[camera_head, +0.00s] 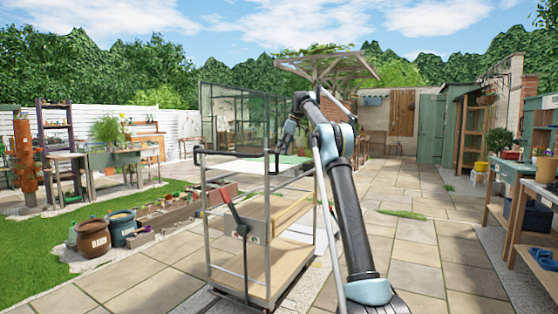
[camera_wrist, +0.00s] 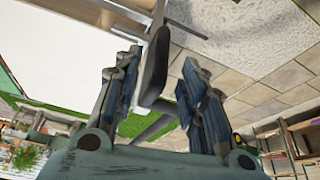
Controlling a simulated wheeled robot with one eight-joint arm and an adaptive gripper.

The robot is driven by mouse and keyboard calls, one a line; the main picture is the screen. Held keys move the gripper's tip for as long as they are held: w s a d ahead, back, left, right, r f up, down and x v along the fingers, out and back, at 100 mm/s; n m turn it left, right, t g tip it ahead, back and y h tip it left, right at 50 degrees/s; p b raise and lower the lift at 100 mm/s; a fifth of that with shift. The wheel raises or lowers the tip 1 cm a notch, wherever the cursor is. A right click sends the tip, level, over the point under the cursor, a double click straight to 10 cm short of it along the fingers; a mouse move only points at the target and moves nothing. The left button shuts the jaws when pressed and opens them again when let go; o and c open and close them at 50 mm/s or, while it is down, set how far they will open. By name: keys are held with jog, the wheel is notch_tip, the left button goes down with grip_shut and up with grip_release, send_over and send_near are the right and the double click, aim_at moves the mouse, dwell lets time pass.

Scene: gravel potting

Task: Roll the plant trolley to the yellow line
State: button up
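The plant trolley (camera_head: 268,274) stands in front of me on the paving, a grey metal frame with wooden shelves and a pale top. My gripper (camera_head: 284,142) is at the trolley's upper right end, beside the bar. In the wrist view, its two fingers are apart on either side of a dark grip (camera_wrist: 155,67), with gaps visible, so it looks open around the grip. I cannot make out the yellow line.
Brown and blue pots (camera_head: 92,236) and a low wooden planter (camera_head: 165,215) stand left of the trolley, by the grass. Workbenches (camera_head: 525,195) line the right side. A glass greenhouse (camera_head: 238,112) stands behind. Paving between trolley and right benches is mostly clear.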

jog(key=shift+v, duration=1.75)
jog(key=s+d+r+m+h, duration=0.1)
jog(key=s+d+m, duration=0.15)
jog(key=s, duration=0.45)
jog(key=s+d+r+m, duration=0.2)
jog(key=s+d, duration=0.2)
jog(key=s, duration=0.4)
jog(key=s+d+f+m+h, duration=0.1)
jog(key=s+d+f+m, duration=0.15)
jog(key=s, duration=0.65)
jog(key=s+d+f+m, duration=0.1)
jog(key=s+d+f, duration=0.25)
jog(key=s, duration=0.65)
jog(key=s+d+f+m+h, duration=0.1)
jog(key=s+d+f+m, duration=0.2)
jog(key=s+f, duration=1.4)
jog(key=s+d+f+m+t+h, duration=0.1)
jog(key=s+d+f+m, duration=0.2)
jog(key=s+f, duration=1.4)
jog(key=shift+s+d+f+m, duration=0.25)
jog(key=shift+s+f+m, duration=0.05)
jog(key=shift+f, duration=0.2)
